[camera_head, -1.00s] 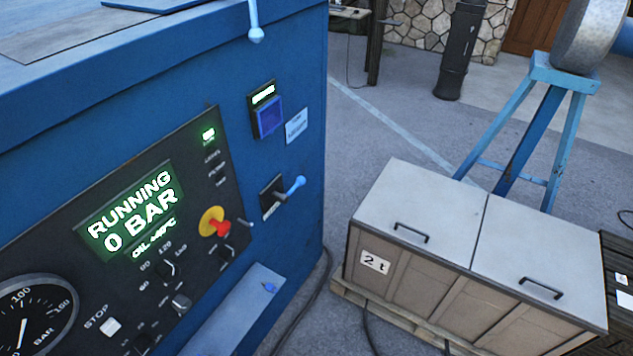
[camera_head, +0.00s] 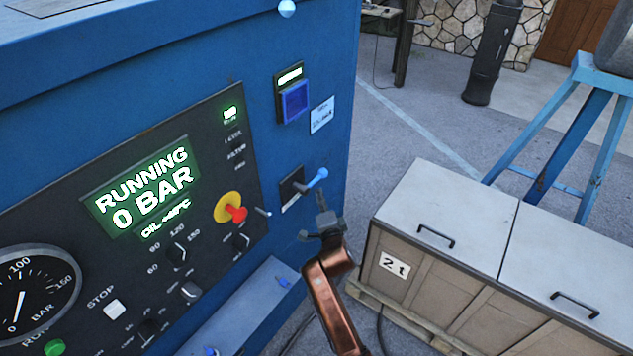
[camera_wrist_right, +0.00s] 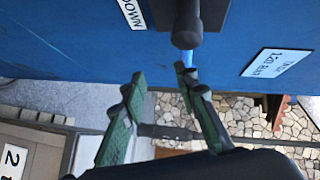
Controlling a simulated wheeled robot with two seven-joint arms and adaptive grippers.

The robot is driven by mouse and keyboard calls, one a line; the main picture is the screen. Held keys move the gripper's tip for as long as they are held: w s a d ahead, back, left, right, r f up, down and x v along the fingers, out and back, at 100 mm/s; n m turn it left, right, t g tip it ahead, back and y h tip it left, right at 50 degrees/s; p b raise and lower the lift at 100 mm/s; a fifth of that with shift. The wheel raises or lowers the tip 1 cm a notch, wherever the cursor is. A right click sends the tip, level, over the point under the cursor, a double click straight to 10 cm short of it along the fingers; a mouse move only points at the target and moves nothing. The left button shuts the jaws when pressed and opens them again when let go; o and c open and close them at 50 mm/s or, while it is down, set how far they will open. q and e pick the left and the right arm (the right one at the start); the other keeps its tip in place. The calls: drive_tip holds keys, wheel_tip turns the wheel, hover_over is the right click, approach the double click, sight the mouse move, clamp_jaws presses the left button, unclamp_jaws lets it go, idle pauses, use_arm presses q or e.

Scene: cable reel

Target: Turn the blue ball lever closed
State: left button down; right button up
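The blue ball lever (camera_head: 317,178) sticks out from a dark plate on the blue machine's side and points up to the right. In the right wrist view, its dark shaft is at the top and a sliver of light blue (camera_wrist_right: 186,58) shows beside one fingertip. My right gripper (camera_head: 315,213) is just below the lever in the head view. In the wrist view its green-padded fingers (camera_wrist_right: 160,75) are spread with nothing between them. One fingertip is close to the lever; I cannot tell whether it touches. My left gripper is not in view.
The control panel shows "RUNNING 0 BAR" (camera_head: 143,187) and has a red knob (camera_head: 236,213). A blue switch (camera_head: 294,101) sits above the lever. A pale ledge (camera_head: 235,315) juts out below.

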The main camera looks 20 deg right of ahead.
sight(317, 177)
drive_tip(key=shift+m+t, duration=0.3)
drive_tip(key=shift+m, duration=0.2)
drive_tip(key=w+r, duration=0.1)
drive_tip(key=w, duration=0.1)
drive_tip(key=w+r, duration=0.1)
drive_tip(key=w, duration=0.3)
drive_tip(key=shift+w+d+r+b, duration=0.15)
drive_tip(key=shift+d+r+b, duration=0.15)
drive_tip(key=shift+d+r, duration=0.1)
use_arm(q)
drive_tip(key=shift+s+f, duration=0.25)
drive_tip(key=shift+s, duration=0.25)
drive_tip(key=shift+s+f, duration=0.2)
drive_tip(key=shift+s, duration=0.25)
use_arm(e)
drive_tip(key=shift+w+f, duration=0.1)
drive_tip(key=shift+w, duration=0.65)
drive_tip(key=shift+c, duration=0.3)
clamp_jaws()
